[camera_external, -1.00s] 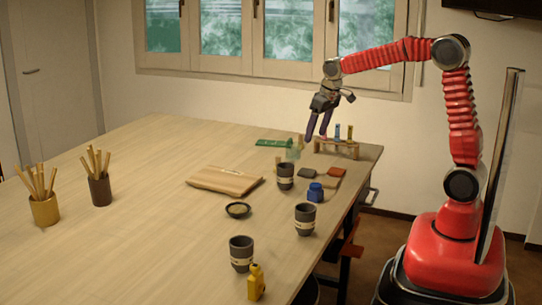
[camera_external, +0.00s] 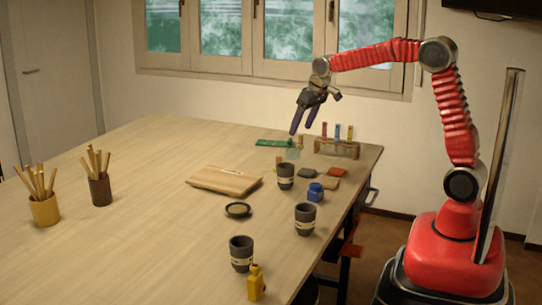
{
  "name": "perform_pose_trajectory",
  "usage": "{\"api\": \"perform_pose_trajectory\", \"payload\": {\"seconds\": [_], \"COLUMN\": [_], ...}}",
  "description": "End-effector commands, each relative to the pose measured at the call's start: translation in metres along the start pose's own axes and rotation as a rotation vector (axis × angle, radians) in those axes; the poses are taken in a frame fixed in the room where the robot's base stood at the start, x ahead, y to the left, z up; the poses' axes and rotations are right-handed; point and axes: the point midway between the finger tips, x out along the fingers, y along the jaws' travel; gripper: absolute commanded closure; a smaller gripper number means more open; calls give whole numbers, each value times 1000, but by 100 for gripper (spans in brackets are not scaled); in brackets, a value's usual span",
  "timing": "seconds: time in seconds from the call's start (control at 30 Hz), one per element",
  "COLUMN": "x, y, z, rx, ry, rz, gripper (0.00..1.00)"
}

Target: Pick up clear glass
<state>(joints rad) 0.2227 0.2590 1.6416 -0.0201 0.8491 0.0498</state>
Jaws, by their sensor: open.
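The clear glass (camera_external: 293,153) is a small, faint greenish see-through cup standing on the table near its far right part. It is behind a dark grey cup (camera_external: 286,175), which hides part of its lower side. My gripper (camera_external: 298,130) points down just above the glass, with its dark purple fingers near the rim. The fingers look open and hold nothing. The exact gap between fingertips and glass is hard to tell from this view.
A wooden rack with coloured tubes (camera_external: 338,147) stands close on the right. A green flat piece (camera_external: 274,143) lies at the left. Small coloured tiles (camera_external: 331,173), a blue jar (camera_external: 315,192), a wooden board (camera_external: 225,180) and another grey cup (camera_external: 305,218) are nearer.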

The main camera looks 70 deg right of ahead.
Motion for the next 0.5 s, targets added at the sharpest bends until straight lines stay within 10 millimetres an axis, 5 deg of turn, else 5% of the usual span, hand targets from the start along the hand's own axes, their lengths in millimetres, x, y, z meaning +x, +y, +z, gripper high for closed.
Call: {"api": "perform_pose_trajectory", "payload": {"seconds": [0.3, 0.5], "x": [47, 55], "y": [0, 0], "z": [1, 0], "rx": [0, 0], "ry": [-2, 0], "rz": [0, 0], "gripper": [33, 33]}}
